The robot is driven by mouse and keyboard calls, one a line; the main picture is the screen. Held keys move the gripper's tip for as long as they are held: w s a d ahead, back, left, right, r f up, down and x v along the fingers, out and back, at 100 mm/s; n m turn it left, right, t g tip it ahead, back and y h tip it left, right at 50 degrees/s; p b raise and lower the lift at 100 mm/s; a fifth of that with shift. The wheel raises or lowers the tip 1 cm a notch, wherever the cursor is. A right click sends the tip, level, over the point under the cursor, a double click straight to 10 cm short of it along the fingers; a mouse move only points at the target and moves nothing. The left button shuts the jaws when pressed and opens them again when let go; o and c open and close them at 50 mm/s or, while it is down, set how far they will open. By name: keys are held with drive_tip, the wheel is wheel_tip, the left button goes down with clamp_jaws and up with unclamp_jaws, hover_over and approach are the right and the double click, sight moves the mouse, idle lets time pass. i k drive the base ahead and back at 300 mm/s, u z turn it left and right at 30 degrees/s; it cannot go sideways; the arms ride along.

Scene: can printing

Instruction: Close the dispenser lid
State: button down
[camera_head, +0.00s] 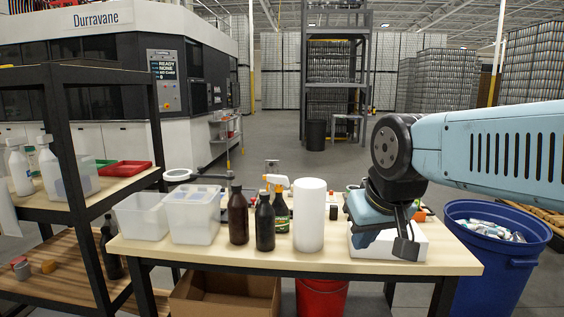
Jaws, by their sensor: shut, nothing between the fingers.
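A white box (422,244), which looks like the dispenser, sits at the right end of the wooden table. My gripper (405,246) is over the box, pointing down, with its dark fingers shut and empty in front of the box's face. My blue gripper body and wrist cover much of the box's top. The lid cannot be clearly made out, so I cannot tell its angle or whether the fingers touch it.
A white paper roll (310,215), dark bottles (238,215), a spray bottle (280,205) and clear bins (193,214) fill the table (330,262) to the left. A blue barrel (490,270) stands right. A shelf rack (85,180) stands at left.

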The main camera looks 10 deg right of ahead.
sight(270, 167)
drive_tip(key=z, duration=0.3)
drive_tip(key=i, duration=0.9)
drive_tip(key=u, duration=0.5)
